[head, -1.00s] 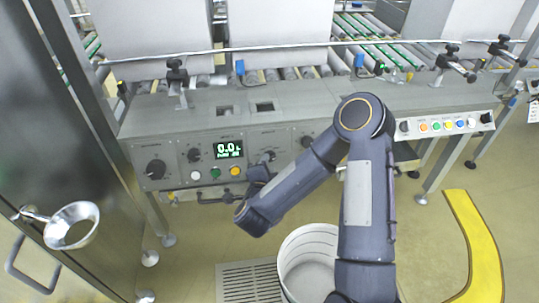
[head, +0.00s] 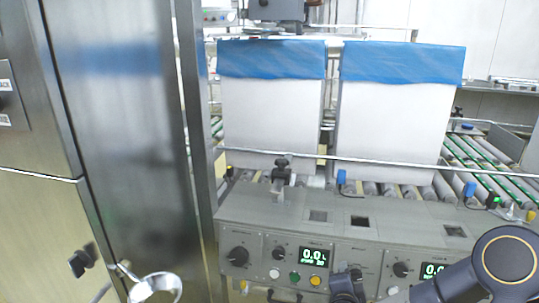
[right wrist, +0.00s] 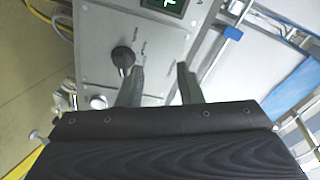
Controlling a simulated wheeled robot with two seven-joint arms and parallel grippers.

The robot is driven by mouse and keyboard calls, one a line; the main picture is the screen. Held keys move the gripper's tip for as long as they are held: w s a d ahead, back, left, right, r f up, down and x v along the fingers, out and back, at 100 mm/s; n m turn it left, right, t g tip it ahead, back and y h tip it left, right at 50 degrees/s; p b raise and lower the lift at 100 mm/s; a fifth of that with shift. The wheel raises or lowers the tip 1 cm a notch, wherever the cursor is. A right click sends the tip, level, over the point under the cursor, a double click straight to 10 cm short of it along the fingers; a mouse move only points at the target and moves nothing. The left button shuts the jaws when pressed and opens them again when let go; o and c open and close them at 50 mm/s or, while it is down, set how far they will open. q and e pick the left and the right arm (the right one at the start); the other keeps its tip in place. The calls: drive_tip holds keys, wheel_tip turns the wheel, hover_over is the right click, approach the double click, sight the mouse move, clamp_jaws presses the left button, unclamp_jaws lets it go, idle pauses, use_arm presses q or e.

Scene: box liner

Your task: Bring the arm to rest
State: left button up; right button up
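My right arm comes in at the lower right of the head view, its dark grey links partly cut off by the frame. The dark end of this arm (head: 345,285) is in front of the lower part of the control panel (head: 262,215), and its fingers cannot be made out there. In the right wrist view my right gripper (right wrist: 159,78) has its two fingers apart with nothing between them. The panel's knob (right wrist: 122,57) and lit display show beyond the fingers. My left gripper is in neither view.
Two white boxes (head: 270,120) and (head: 392,125) with blue liners (head: 272,60) stand on the roller conveyor behind the panel. A tall steel cabinet (head: 120,120) fills the left side. A metal ring or funnel (head: 155,283) sticks out at the lower left.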

drive_tip(key=s+a+r+n+g+y, duration=0.2)
drive_tip(key=s+a+r+n+y, duration=0.1)
drive_tip(key=s+r+n+y, duration=0.45)
drive_tip(key=s+d+n+g+y+p, duration=0.15)
drive_tip(key=s+n+g, duration=0.55)
drive_tip(key=s, duration=1.4)
wheel_tip(320, 180, up, 28)
drive_tip(key=p, duration=2.7)
drive_tip(key=shift+w+d+r+n+t+p, duration=0.15)
drive_tip(key=shift+w+d+n+t+p, duration=0.15)
drive_tip(key=shift+w+d+n, duration=0.05)
